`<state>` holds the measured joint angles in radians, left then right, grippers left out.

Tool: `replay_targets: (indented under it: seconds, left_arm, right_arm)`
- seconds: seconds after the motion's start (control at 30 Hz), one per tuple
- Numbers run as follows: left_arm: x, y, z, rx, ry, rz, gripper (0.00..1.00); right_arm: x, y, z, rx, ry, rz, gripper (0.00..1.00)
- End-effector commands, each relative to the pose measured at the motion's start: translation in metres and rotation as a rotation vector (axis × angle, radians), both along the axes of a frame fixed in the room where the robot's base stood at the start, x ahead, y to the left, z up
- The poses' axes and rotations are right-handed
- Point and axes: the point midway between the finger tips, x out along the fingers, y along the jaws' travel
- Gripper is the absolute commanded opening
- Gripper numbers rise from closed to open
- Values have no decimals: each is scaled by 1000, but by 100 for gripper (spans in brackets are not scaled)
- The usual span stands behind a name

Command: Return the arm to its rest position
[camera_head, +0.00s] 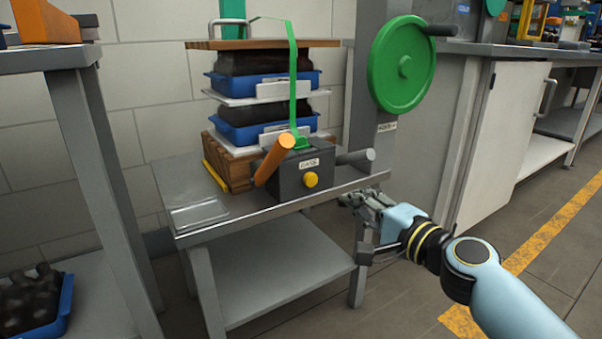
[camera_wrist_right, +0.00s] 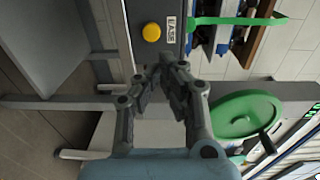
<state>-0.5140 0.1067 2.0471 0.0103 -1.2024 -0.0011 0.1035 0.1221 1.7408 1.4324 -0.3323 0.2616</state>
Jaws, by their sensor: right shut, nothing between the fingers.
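My right arm (camera_head: 490,285) comes in from the lower right in the head view. Its gripper (camera_head: 350,198) is just in front of the right front corner of a grey metal table (camera_head: 265,208). In the right wrist view the gripper (camera_wrist_right: 163,68) is shut, with its fingertips together and nothing between them. The fingertips point toward a dark box with a yellow button (camera_head: 311,180), which also shows as a yellow button (camera_wrist_right: 151,32) in the wrist view. The box has an orange handle (camera_head: 274,158) and a grey knob on its right. My left gripper is in neither view.
On the table, blue trays (camera_head: 262,82) are stacked between boards with a green strap (camera_head: 292,80) over them. A green handwheel (camera_head: 402,65) stands on a grey post behind my gripper. A bench with a white cabinet (camera_head: 505,150) is at right. Floor at lower right is open.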

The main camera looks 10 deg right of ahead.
Motion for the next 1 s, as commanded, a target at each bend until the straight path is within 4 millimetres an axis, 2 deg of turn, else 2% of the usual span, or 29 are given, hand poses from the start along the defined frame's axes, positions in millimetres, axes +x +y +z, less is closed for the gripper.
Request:
replay_targets:
  seconds: [0.07, 0.17, 0.27, 0.4, 0.5, 0.6, 0.7, 0.8, 0.97, 1.0]
  left_arm:
    - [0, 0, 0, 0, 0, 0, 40]
    - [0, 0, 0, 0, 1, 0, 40]
    - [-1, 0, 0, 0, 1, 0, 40]
    - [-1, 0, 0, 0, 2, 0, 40]
    - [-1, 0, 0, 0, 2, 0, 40]
    - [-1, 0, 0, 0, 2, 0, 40]
    - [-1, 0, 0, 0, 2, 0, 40]
    - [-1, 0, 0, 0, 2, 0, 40]
    - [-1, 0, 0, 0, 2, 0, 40]
    - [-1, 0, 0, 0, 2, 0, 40]
  right_arm:
    - [-8, 0, -11, 0, 22, 0, 0]
    - [-37, 1, -44, -3, 90, 1, 0]
    - [-92, 9, -90, -125, 185, 51, 0]
    - [-187, 27, -154, -460, 332, 256, 0]
    - [-250, 26, -189, -696, 436, 418, 0]
    - [-299, 15, -212, -893, 528, 554, 0]
    - [-337, -3, -225, -1061, 614, 668, 0]
    - [-364, -25, -231, -1211, 692, 762, 0]
    - [-387, -64, -229, -1429, 818, 882, 0]
    - [-398, -72, -230, -1465, 862, 933, 0]
